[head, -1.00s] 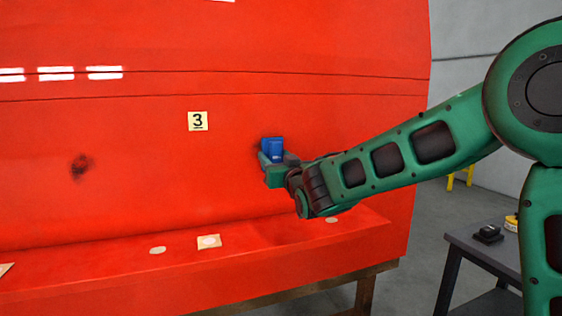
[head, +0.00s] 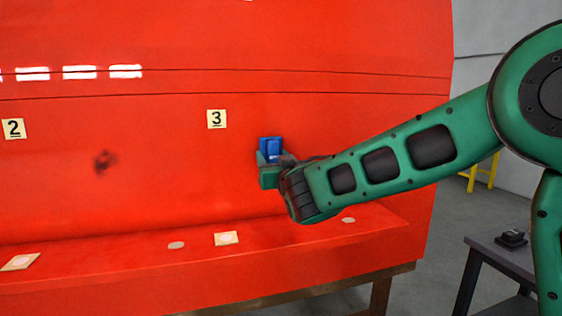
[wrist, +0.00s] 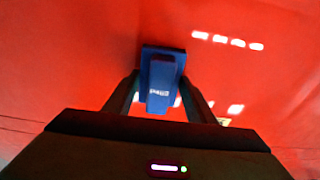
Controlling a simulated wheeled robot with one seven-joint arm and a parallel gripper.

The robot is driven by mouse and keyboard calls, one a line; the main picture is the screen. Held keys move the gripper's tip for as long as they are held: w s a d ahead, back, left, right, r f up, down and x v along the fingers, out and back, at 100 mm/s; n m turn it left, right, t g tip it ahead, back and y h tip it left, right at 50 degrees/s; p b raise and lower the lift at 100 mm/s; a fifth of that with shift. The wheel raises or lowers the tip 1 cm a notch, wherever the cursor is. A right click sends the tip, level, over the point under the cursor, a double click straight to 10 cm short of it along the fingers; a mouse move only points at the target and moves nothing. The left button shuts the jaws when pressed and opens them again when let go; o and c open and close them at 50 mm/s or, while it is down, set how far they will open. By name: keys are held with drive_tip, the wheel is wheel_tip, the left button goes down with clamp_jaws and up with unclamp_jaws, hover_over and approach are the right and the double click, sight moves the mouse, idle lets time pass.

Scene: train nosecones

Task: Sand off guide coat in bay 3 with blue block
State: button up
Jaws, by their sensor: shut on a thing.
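My gripper (head: 270,164) is shut on the blue block (head: 271,149) and holds it at the red nosecone panel (head: 160,200). The block is to the right of and below the yellow tag marked 3 (head: 217,119). In the wrist view the blue block (wrist: 160,82) sits between the two fingers, with the red surface behind it. I cannot tell whether it touches the panel. No dark coat shows around the block; the surface behind it is hidden. A dark smudge (head: 105,161) lies farther left, between tag 2 (head: 14,129) and tag 3.
A dark grey table (head: 497,258) with a small black object (head: 512,239) stands at the right. A yellow frame (head: 482,175) is behind it.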

drive_tip(key=shift+s+a, duration=0.15)
drive_tip(key=shift+a, duration=0.4)
drive_tip(key=shift+w+d, duration=0.5)
drive_tip(key=shift+d, duration=1.25)
drive_tip(key=shift+w+d, duration=0.45)
drive_tip(key=shift+d, duration=1.25)
drive_tip(key=shift+w+d, duration=0.5)
drive_tip(key=shift+d, duration=1.25)
drive_tip(key=shift+w, duration=0.1)
drive_tip(key=shift+s+a, duration=0.5)
drive_tip(key=shift+a, duration=1.25)
drive_tip(key=shift+s+a, duration=0.5)
drive_tip(key=shift+a, duration=1.2)
drive_tip(key=shift+s+a, duration=0.5)
drive_tip(key=shift+a, duration=1.25)
drive_tip(key=shift+s, duration=0.1)
